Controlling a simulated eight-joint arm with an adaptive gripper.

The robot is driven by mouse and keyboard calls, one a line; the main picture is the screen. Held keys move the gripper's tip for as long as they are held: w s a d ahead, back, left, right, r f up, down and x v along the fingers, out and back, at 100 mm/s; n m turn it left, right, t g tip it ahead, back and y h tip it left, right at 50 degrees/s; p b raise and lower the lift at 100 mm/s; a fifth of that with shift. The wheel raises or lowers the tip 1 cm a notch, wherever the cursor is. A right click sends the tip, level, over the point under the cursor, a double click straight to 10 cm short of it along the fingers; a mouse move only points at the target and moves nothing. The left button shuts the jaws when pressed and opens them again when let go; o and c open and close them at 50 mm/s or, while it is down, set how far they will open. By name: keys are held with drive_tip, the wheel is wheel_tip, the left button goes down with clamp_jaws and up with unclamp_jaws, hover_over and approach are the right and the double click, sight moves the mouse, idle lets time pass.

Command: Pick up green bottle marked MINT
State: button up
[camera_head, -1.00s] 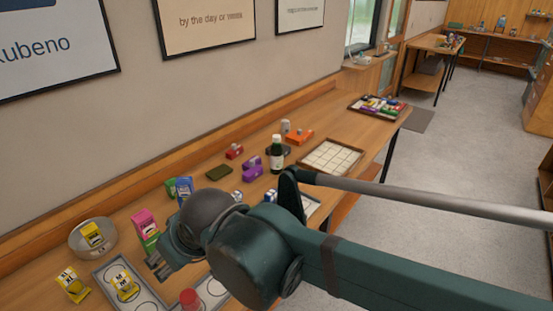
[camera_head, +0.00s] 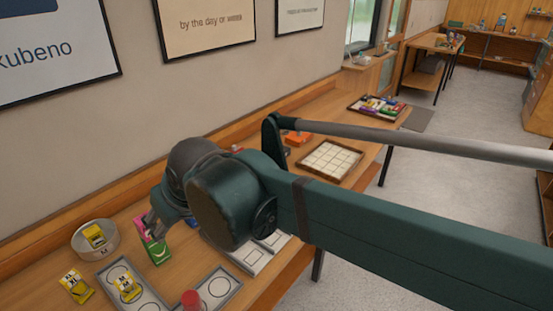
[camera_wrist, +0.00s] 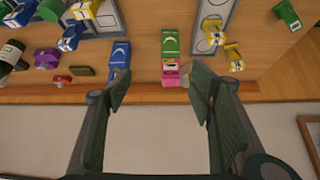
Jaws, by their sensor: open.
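A dark bottle with a pale label (camera_wrist: 10,55) lies in view at the left edge of the wrist view, partly cut off. It looks dark green, but no MINT marking can be read. In the head view my arm hides it. A smaller green object (camera_wrist: 288,14) shows at the top right of the wrist view; its marking is not legible either. My gripper (camera_wrist: 163,90) is open and empty, its fingers spread on either side of the pink package (camera_wrist: 170,74). The gripper is also seen in the head view (camera_head: 151,222), over the pink and green boxes, well away from the dark bottle.
Blue boxes (camera_wrist: 120,52) and a green box (camera_wrist: 169,42) stand near the fingers. Yellow cartons (camera_head: 127,287), a round bowl (camera_head: 80,245), a red-topped item (camera_head: 190,299) and a gridded tray (camera_head: 331,160) share the bench. The wall runs close along its back.

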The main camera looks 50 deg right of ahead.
drive_tip(key=w+d+r+m+h+p, duration=0.1)
drive_tip(key=w+d+r+m+p, duration=0.3)
drive_tip(key=w+d, duration=0.85)
drive_tip(key=m+g+h+p, duration=0.3)
drive_tip(key=m+p, duration=0.1)
drive_tip(key=p, duration=0.7)
hover_over(276, 139)
drive_tip(key=f, duration=0.7)
drive_tip(key=shift+d, duration=0.25)
wheel_tip(276, 139, down, 7)
drive_tip(key=shift+a+r+b, duration=0.1)
drive_tip(key=shift+a+b, duration=0.05)
drive_tip(key=shift+b, duration=0.2)
drive_tip(key=shift+a+f, duration=0.1)
drive_tip(key=shift+f, duration=0.65)
drive_tip(key=shift+x, duration=1.3)
drive_tip(key=shift+f, duration=0.1)
